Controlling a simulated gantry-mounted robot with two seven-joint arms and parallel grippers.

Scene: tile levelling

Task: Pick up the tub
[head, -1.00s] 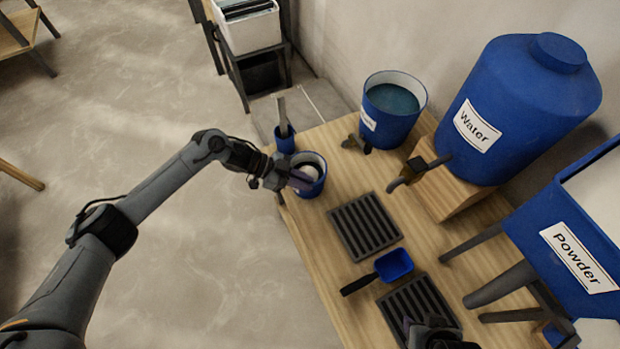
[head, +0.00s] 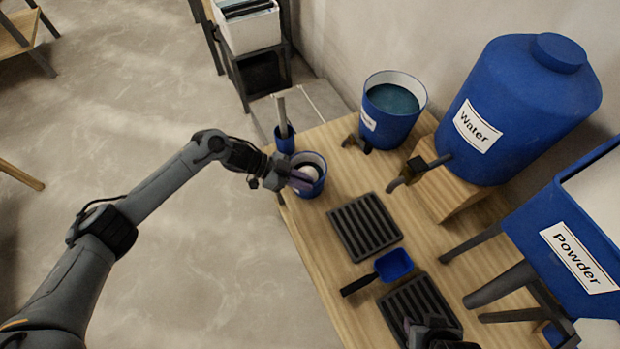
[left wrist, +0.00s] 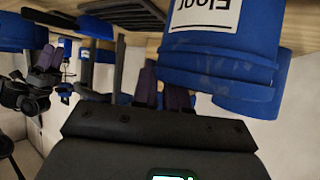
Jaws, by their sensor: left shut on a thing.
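The tub (head: 319,187) is small and blue with a pale inside and a whitish round thing in it. It stands at the table's left edge in the head view. My left gripper (head: 301,180) is at its near-left side, its purple fingers over the rim, shut on it. The fingers also show in the left wrist view (left wrist: 162,88), where the grip itself is partly hidden. A blue container labelled "Floor" (left wrist: 222,62) fills the upper right there; I cannot tell whether it is the tub. My right gripper (head: 428,332) is partly in view at the bottom edge.
On the wooden table (head: 330,265) are a small blue cup (head: 284,145) with a tool, a bucket of liquid (head: 392,128), a water tank (head: 520,105), two dark racks (head: 365,227) (head: 420,309), a blue scoop (head: 393,265) and a powder hopper (head: 570,250). Open floor lies left.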

